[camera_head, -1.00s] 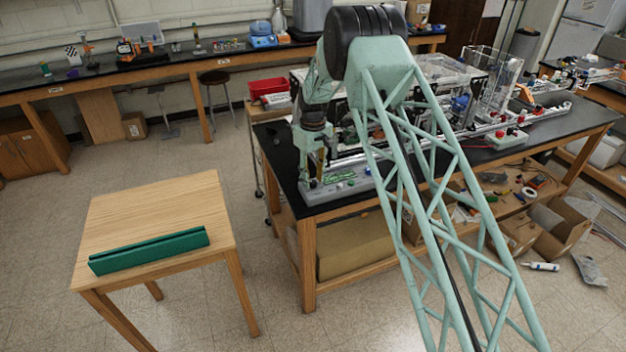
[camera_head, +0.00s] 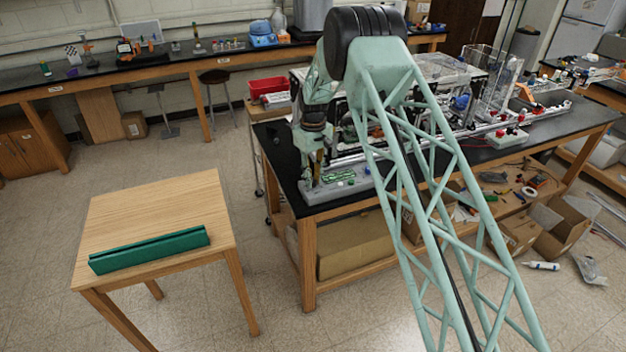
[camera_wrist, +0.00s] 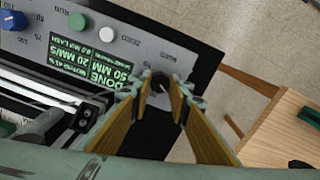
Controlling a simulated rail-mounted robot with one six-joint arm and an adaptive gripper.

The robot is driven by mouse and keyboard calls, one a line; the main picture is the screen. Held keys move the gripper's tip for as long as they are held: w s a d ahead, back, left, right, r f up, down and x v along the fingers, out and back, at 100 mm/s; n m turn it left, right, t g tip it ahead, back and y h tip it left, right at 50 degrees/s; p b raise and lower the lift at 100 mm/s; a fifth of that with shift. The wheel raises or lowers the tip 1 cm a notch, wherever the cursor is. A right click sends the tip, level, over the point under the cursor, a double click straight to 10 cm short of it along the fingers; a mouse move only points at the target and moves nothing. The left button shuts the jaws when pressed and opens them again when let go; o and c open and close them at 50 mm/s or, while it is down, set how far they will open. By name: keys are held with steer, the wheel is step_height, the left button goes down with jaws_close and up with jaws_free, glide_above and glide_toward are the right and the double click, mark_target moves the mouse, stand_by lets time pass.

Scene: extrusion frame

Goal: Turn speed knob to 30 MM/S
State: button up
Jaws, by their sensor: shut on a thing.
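In the wrist view, the grey control panel (camera_wrist: 150,45) carries a dark speed knob (camera_wrist: 160,80) at its edge. My gripper (camera_wrist: 164,82) has its two fingers on either side of this knob and is shut on it. The fingers hide part of the knob, and its pointer cannot be read. The green display (camera_wrist: 95,65) reads DONE, 50 MM and 20 MM/S, with smaller text that is hard to read. In the head view, my gripper (camera_head: 316,180) reaches down to the left end of the panel (camera_head: 350,187).
A blue knob (camera_wrist: 14,20), a green RUN button (camera_wrist: 77,22) and a white ZERO button (camera_wrist: 107,34) sit on the panel. The panel stands on a black bench (camera_head: 300,200). A wooden table (camera_head: 160,205) with a green channel piece (camera_head: 150,250) stands at the left.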

steer(key=shift+m+b, duration=0.3)
steer(key=shift+m, duration=0.1)
steer(key=m+b, duration=0.2)
steer(key=m, duration=0.2)
steer(key=shift+m+b, duration=0.3)
steer(key=shift+b, duration=0.05)
steer(key=m+b, duration=0.2)
steer(key=m, duration=0.4)
stand_by(0.4)
steer(key=o, duration=0.9)
steer(key=shift+c, duration=0.2)
steer(key=shift+r, duration=0.2)
